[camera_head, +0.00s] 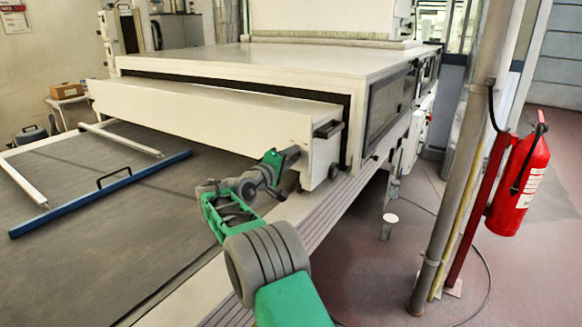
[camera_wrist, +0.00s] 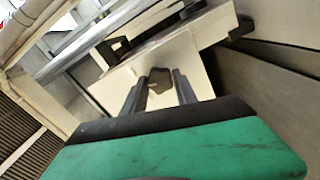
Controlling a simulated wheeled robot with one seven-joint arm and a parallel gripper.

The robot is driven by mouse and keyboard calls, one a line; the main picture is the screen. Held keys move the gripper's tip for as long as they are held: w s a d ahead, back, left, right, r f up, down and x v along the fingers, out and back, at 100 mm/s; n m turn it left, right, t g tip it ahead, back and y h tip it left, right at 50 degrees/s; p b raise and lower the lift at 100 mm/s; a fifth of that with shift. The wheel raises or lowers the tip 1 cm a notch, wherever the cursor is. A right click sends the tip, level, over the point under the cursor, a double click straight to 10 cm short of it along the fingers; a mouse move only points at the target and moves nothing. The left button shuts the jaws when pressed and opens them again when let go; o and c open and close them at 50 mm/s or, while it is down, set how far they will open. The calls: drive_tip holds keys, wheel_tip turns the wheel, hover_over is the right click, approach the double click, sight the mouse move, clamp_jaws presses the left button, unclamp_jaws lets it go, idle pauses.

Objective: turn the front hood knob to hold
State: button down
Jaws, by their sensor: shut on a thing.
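The front hood (camera_head: 215,115) is a long white box across the belt at the tunnel mouth. My gripper (camera_head: 292,154) reaches the right part of its front face, and the knob there is hidden behind the jaws in the head view. In the wrist view a dark grey lobed knob (camera_wrist: 159,79) shows on a pale face between the two fingers of my gripper (camera_wrist: 161,82). The jaws are shut on the knob. I cannot read any mark that shows its setting.
A dark handle (camera_head: 328,129) sits on the hood's right end, with a dark round part (camera_head: 333,171) below it. A blue bar with a handle (camera_head: 100,193) lies on the belt. A red fire extinguisher (camera_head: 518,185) hangs by a post at right. The floor between is mostly clear.

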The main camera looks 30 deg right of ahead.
drive_tip(key=m+b, duration=0.3)
drive_tip(key=m, duration=0.1)
drive_tip(key=shift+f, duration=0.2)
drive_tip(key=shift+r+m+b, duration=0.15)
drive_tip(key=shift+m+b, duration=0.65)
drive_tip(key=shift+m, duration=0.1)
drive_tip(key=c, duration=1)
unclamp_jaws()
drive_tip(key=shift+r, duration=0.1)
drive_tip(key=shift+o, duration=0.2)
drive_tip(key=v, duration=0.7)
drive_tip(key=shift+s+a+b, duration=0.2)
drive_tip(key=shift+a+b, duration=0.1)
drive_tip(key=shift+a, duration=0.05)
